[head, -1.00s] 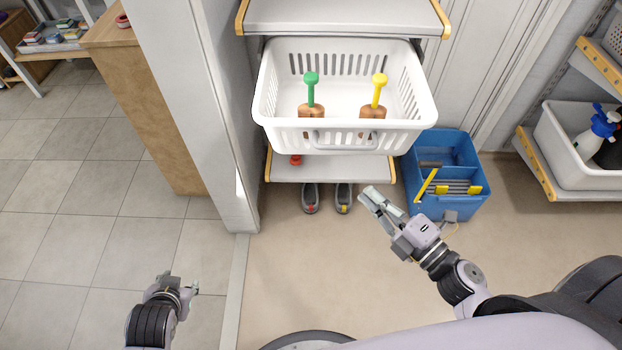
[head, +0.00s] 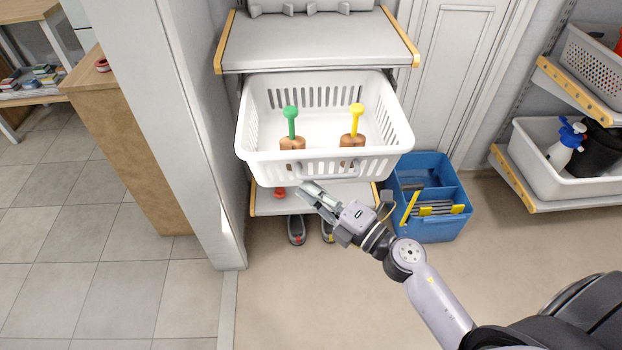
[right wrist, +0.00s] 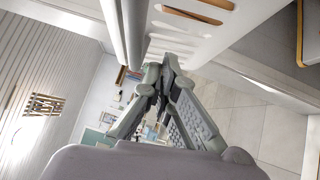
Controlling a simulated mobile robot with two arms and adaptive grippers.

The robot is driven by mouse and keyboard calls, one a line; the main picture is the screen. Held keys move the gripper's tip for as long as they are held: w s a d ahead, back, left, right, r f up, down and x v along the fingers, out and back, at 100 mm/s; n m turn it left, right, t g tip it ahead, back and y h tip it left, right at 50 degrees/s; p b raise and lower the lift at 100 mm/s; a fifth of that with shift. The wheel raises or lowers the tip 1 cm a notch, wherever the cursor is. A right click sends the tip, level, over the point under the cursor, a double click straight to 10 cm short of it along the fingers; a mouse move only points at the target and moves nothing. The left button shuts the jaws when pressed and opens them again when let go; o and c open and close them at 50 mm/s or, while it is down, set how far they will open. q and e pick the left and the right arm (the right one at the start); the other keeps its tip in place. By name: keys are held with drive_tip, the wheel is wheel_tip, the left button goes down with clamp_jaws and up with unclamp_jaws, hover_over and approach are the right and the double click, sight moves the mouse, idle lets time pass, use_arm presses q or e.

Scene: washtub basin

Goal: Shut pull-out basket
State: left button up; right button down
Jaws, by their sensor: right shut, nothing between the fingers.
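The white pull-out basket (head: 388,155) sticks out from the shelf unit below the grey upper shelf. Two brown-headed tools, one with a green handle (head: 291,124) and one with a yellow handle (head: 355,120), stand in it. In the right wrist view my shut fingers (right wrist: 167,65) are close to the slotted white basket wall (right wrist: 205,42). My left gripper is not in view.
A lower shelf (head: 268,203) with a red item and shoes (head: 296,230) lie under the basket. A blue caddy (head: 440,222) stands on the floor to the right. A white wall post (head: 190,140) borders the left. The floor in front is clear.

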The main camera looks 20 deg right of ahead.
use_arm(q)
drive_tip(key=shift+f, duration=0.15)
use_arm(e)
drive_tip(key=shift+w+d+r, duration=0.1)
drive_tip(key=shift+w+d, duration=0.05)
drive_tip(key=shift+w, duration=0.35)
drive_tip(key=shift+w+d+r, duration=0.1)
drive_tip(key=shift+w+d, duration=0.05)
drive_tip(key=shift+w, duration=0.35)
